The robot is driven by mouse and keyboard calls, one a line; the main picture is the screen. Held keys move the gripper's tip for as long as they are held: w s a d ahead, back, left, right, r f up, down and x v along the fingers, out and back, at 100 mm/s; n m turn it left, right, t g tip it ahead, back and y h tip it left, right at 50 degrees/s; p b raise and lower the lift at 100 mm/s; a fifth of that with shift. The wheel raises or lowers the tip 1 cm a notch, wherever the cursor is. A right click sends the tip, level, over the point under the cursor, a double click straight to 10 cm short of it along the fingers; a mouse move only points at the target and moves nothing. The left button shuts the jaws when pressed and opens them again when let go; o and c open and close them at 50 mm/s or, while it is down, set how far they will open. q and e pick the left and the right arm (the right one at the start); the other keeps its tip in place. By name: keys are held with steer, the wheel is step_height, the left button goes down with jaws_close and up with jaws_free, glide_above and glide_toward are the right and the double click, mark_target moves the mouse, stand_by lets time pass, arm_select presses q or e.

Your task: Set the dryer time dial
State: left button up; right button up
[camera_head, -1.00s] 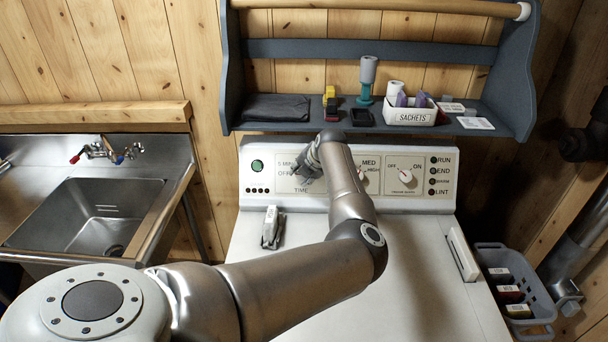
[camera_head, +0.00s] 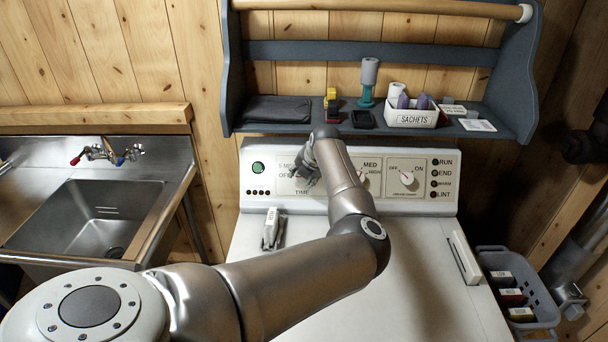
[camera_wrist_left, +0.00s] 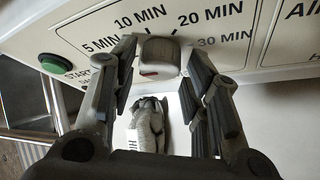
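The time dial (camera_wrist_left: 160,58) is a pale block-shaped knob with a small red mark at its lower left in the left wrist view. Printed 5, 10, 20 and 30 MIN labels surround it. My left gripper (camera_wrist_left: 161,62) is open, with one finger on each side of the dial. Small gaps seem to show between fingers and knob; I cannot tell if either touches. In the head view my left gripper (camera_head: 303,174) is at the left part of the dryer control panel (camera_head: 275,206), largely hiding the dial. My right gripper is not in view.
A green start button (camera_wrist_left: 55,64) is left of the dial. MED/HIGH and OFF/ON (camera_head: 407,176) knobs are to its right. A small grey-and-white object (camera_head: 271,229) lies on the dryer top (camera_head: 420,290) below the panel. A shelf (camera_head: 350,128) with several items overhangs the panel.

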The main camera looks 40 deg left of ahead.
arm_select(q)
steer(key=shift+o, duration=0.6)
steer(key=v, duration=1.2)
steer(key=shift+a, duration=0.1)
steer(key=shift+w, duration=0.1)
